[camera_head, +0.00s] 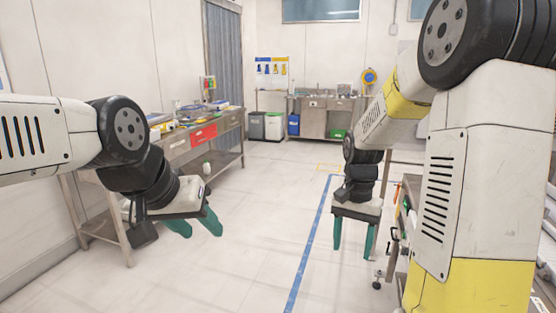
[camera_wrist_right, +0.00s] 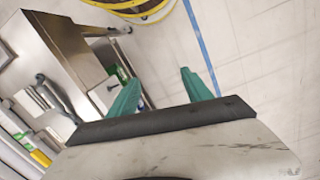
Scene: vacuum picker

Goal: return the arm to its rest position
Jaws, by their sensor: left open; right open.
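My left gripper (camera_head: 196,226) is in the lower left of the head view. Its two green fingers are apart and empty, above the floor beside a workbench. My right gripper (camera_head: 353,240) hangs pointing down right of the middle of the head view. Its green fingers are apart with nothing between them. In the right wrist view the right gripper (camera_wrist_right: 160,90) shows its two fingers spread, with floor behind them. My right arm (camera_head: 390,105) reaches down from the upper right, and my left arm (camera_head: 70,135) comes in from the left.
A cabinet (camera_head: 320,118) and bins stand at the back. A metal bench or cart (camera_head: 410,185) is close to the right gripper. The floor (camera_head: 270,190) in the middle is clear, with a blue line.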

